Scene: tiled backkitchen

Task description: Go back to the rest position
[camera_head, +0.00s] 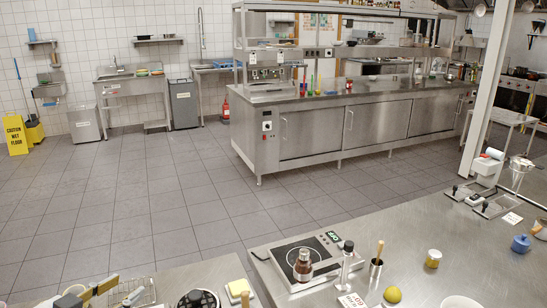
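I cannot make out my gripper or my arm anywhere in the head view, so its pose and what it may hold are hidden from me. The task names no object. A dark rounded thing with a pale part (198,299) is cut off by the bottom edge; I cannot tell what it is.
A white post (490,80) stands right. The tiled floor (150,200) is clear.

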